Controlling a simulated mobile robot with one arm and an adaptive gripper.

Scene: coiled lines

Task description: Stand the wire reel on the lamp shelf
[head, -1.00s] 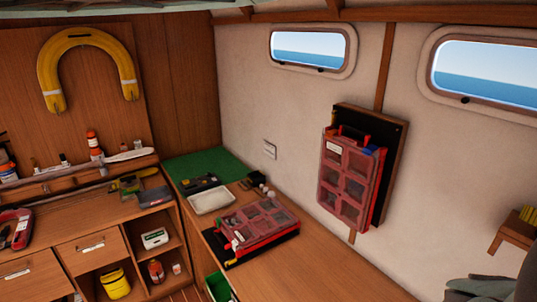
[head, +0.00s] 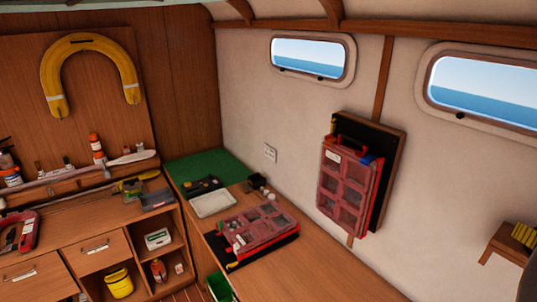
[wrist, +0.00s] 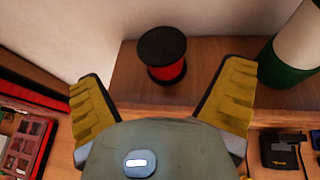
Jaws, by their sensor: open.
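The wire reel (wrist: 162,54), red with black end discs, stands upright on a wooden shelf (wrist: 210,88) against the pale wall in the wrist view. My gripper (wrist: 163,75) is open, with its yellow ridged fingers spread to the left and right of the reel's line. The reel is beyond the fingertips and apart from them, with nothing held. A small wooden shelf (head: 500,243) is partly in view at the right edge of the head view, with a yellow ridged piece by it. The reel does not show there.
A green and white cylinder (wrist: 296,48) stands on the shelf right of the reel. A black device (wrist: 283,150) lies lower right. Red organiser cases lie on the bench (head: 258,228) and hang on the wall (head: 348,185). The bench front is clear.

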